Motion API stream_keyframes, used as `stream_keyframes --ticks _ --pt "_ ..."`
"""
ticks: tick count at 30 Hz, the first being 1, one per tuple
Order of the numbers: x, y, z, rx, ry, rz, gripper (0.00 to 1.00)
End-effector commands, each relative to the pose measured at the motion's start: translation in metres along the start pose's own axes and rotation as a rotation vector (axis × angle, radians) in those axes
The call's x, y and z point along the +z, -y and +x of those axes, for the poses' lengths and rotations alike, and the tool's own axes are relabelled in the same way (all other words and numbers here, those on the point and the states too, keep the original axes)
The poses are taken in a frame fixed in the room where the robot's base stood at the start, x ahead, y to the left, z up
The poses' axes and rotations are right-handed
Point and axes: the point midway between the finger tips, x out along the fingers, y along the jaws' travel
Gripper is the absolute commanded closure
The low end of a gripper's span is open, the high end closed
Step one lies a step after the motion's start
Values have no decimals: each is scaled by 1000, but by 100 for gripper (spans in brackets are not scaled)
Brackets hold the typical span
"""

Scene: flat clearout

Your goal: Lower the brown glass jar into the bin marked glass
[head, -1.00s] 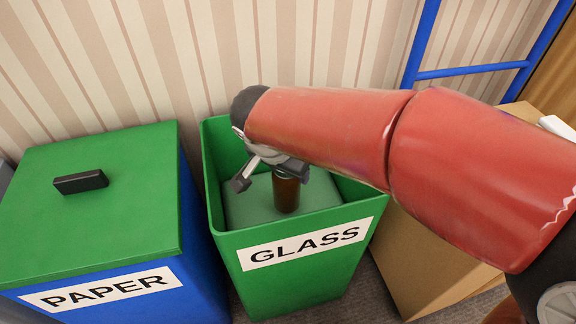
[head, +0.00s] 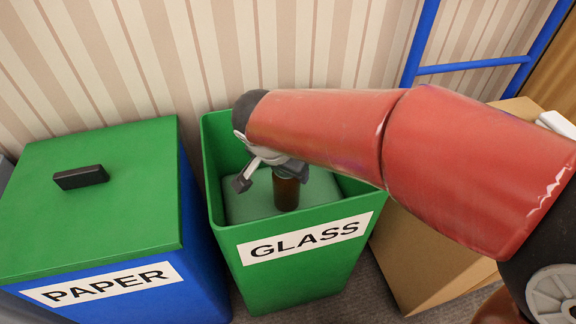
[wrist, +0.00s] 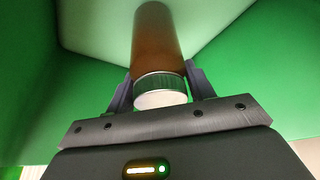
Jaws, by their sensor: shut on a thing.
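The brown glass jar (head: 286,192) is upright inside the open green bin marked GLASS (head: 262,290). My gripper (head: 270,172) is shut on it near the top, below the bin's rim level or close to it. In the wrist view the jar (wrist: 157,40) has a pale lid, and the fingers of my gripper (wrist: 160,90) press on both sides of the lid end. Below the jar is a pale green surface (head: 240,203) inside the bin. I cannot tell whether the jar's base touches it.
A blue bin marked PAPER (head: 190,290) with a closed green lid (head: 120,210) stands to the left. A cardboard box (head: 410,255) stands to the right of the glass bin. A blue ladder-like frame (head: 470,69) leans by the striped wall (head: 310,50) behind.

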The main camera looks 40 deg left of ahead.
Motion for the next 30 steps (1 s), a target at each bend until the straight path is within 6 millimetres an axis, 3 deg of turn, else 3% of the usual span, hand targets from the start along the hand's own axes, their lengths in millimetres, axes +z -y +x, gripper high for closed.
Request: stream_keyframes --ticks 22,23,28,30 --pt "3 0 8 0 -1 -1 77" --pt "3 0 8 0 -1 -1 45" --pt "3 0 8 0 0 0 23" --pt "3 0 8 0 0 0 21"
